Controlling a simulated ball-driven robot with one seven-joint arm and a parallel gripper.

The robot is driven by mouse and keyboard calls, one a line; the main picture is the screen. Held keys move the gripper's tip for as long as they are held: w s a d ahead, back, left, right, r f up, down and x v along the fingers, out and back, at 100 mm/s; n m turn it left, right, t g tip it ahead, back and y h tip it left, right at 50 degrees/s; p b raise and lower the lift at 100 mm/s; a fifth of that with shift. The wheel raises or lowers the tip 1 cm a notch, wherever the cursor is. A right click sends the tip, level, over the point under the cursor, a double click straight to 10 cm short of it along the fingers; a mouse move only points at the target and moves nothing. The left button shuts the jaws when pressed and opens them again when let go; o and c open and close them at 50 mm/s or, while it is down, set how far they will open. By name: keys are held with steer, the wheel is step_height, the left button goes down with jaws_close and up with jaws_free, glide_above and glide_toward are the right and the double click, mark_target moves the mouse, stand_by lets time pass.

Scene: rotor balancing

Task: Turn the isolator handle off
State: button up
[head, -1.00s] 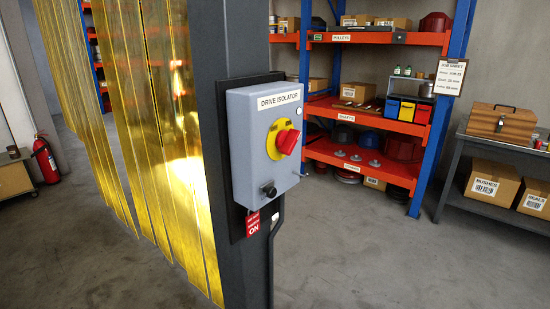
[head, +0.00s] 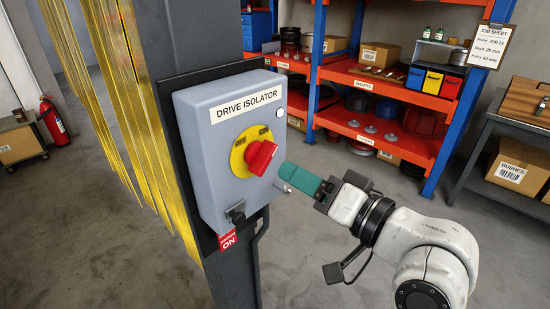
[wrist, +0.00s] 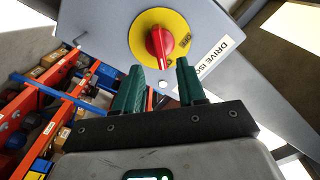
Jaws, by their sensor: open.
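The drive isolator is a grey box (head: 215,180) on a dark column, labelled DRIVE ISOLATOR. Its red handle (head: 262,158) sits on a yellow round plate (head: 240,150) marked OFF and ON. In the wrist view the red handle (wrist: 159,46) shows ahead of my fingers, on the yellow plate (wrist: 178,22). My gripper (head: 290,172) has green fingers and comes from the right, close to the handle. In the wrist view my gripper (wrist: 160,80) is open, its two fingers apart with nothing between them. The handle lies beyond the fingertips; I cannot tell whether a finger touches it.
Yellow strip curtains (head: 112,100) hang at left. Orange shelves (head: 390,143) stand behind, with a workbench (head: 505,135) at right. The floor between is clear.

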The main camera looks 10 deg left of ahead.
mark_target(269, 162)
steer(key=p+x, duration=0.1)
steer(key=x, duration=0.5)
jaws_close()
stand_by(0.3)
